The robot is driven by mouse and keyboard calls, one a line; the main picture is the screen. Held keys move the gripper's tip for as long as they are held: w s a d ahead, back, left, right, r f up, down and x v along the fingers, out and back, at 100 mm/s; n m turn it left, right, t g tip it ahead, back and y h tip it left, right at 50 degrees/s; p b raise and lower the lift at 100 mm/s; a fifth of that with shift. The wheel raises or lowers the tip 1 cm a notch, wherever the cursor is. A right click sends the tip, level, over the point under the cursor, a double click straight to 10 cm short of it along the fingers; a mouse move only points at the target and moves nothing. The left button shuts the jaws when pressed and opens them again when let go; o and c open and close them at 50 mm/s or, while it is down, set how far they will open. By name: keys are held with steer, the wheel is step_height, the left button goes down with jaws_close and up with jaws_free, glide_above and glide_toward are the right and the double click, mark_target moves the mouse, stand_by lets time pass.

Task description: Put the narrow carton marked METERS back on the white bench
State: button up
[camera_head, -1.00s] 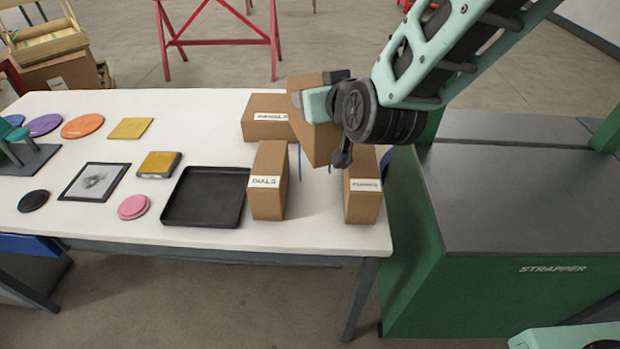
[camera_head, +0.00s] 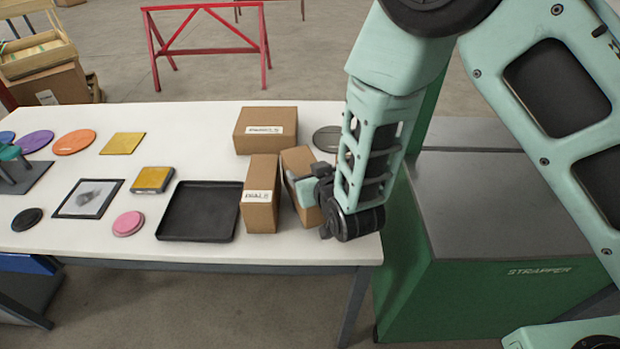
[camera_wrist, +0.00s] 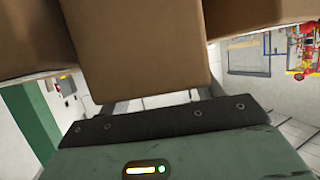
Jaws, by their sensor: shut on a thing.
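My gripper (camera_head: 308,188) is shut on a narrow brown carton (camera_head: 300,160) at the right part of the white bench (camera_head: 90,238). The carton leans in the picture, close to the right side of an upright labelled carton (camera_head: 261,180). I cannot tell whether they touch or whether the held carton's base meets the bench. No lettering shows on it, so METERS cannot be read. In the wrist view the held carton (camera_wrist: 140,50) fills the upper middle, and the gripper's fingers are mostly hidden.
A wider carton (camera_head: 265,122) stands behind. A dark round disc (camera_head: 327,138) lies at the bench's back right. A black tray (camera_head: 200,212) lies left of the cartons. A green strapper machine (camera_head: 490,285) stands right of the bench. My arm hides the bench's right end.

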steer(key=shift+f, duration=1.2)
steer(key=shift+f, duration=0.15)
steer(key=o, duration=1.8)
